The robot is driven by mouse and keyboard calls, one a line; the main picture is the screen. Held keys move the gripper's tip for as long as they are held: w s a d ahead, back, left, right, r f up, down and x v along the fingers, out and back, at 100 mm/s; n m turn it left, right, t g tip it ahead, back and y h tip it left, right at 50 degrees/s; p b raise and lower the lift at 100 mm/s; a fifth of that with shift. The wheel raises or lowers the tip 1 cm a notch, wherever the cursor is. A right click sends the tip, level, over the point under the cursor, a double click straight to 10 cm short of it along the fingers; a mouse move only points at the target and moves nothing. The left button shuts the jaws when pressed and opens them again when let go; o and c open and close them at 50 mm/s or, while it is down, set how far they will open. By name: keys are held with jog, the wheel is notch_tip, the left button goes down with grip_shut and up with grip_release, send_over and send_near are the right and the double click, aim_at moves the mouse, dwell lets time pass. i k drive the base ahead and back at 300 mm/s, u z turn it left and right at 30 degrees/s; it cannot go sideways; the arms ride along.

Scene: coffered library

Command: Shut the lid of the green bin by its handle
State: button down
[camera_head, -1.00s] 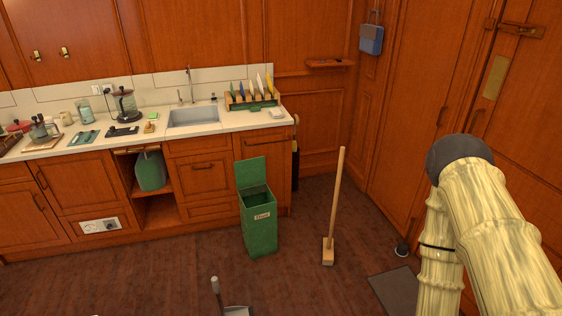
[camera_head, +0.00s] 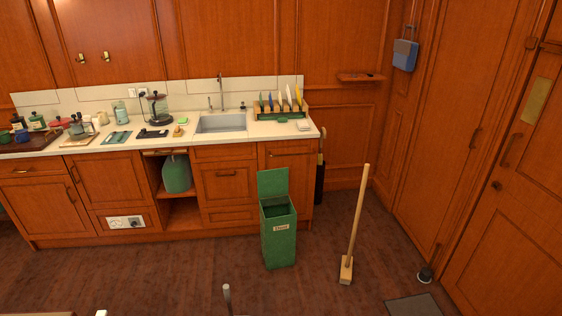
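The green bin (camera_head: 279,240) stands on the dark wooden floor in front of the cabinets, a little right of the picture's middle. It has a pale label on its front. Its lid (camera_head: 272,182) is open and stands up at the back of the bin, leaning slightly. The handle on the lid is too small to make out. My gripper is not in view.
A long-handled wooden broom or mallet (camera_head: 356,225) stands upright right of the bin. A counter with a sink (camera_head: 222,122) runs behind it. A grey mat (camera_head: 413,305) lies at the lower right. Floor left of the bin is clear.

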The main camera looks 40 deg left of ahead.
aim_at(272, 183)
jog(key=u, duration=0.05)
jog(key=i, duration=2.15)
jog(key=u, duration=0.95)
jog(key=i, duration=1.1)
jog(key=u, duration=1.7)
jog(key=i, duration=0.6)
jog(key=u, duration=0.4)
